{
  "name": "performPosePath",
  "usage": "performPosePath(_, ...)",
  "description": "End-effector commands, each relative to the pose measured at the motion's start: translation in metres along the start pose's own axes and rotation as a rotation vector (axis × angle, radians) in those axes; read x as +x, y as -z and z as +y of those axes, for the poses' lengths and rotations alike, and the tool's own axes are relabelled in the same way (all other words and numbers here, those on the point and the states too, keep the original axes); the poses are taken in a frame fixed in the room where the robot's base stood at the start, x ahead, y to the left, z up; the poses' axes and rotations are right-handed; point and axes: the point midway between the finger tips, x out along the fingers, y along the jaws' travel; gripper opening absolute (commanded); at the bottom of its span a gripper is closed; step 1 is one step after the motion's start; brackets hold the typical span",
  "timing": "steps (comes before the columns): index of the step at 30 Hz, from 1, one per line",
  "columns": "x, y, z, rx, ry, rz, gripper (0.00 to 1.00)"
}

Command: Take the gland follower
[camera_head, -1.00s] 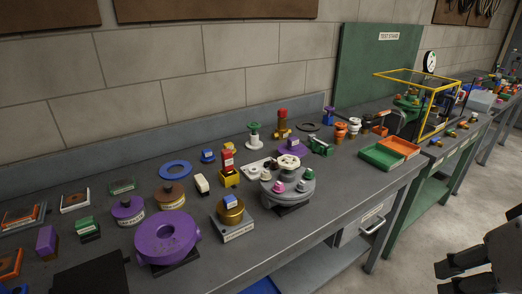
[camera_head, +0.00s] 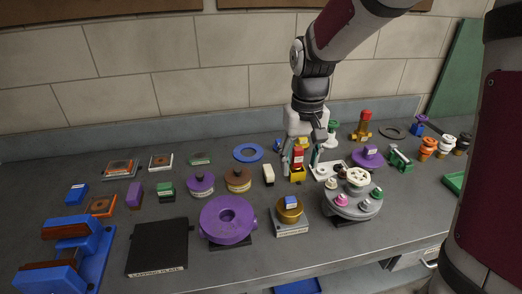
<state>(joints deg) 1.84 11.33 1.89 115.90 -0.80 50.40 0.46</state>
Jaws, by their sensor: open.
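My gripper (camera_head: 302,156) is open and points down over the middle of the bench. Its fingers are on either side of a red piece with a white label (camera_head: 297,157), which stands in a yellow block (camera_head: 297,175). I cannot tell whether the fingers touch it. The labels are too small to read, so I cannot tell for certain which part is the gland follower.
Close by are a cream block (camera_head: 268,174), a blue ring (camera_head: 248,152), a brass part on a plate (camera_head: 290,211) and a grey round stand with knobs (camera_head: 352,205). A purple flanged ring (camera_head: 228,221) is nearer the front. A wall is behind the bench.

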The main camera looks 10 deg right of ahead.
Motion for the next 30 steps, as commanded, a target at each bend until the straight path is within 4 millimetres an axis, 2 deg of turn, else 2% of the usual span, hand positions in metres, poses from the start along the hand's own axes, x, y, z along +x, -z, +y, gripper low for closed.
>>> performPosePath(8,0.026,0.011,0.000,0.001,0.004,-0.045,0.52)
performPosePath(21,0.098,0.008,-0.001,0.000,0.004,-0.045,0.52)
performPosePath(30,0.118,0.010,-0.002,0.000,0.004,-0.044,0.52)
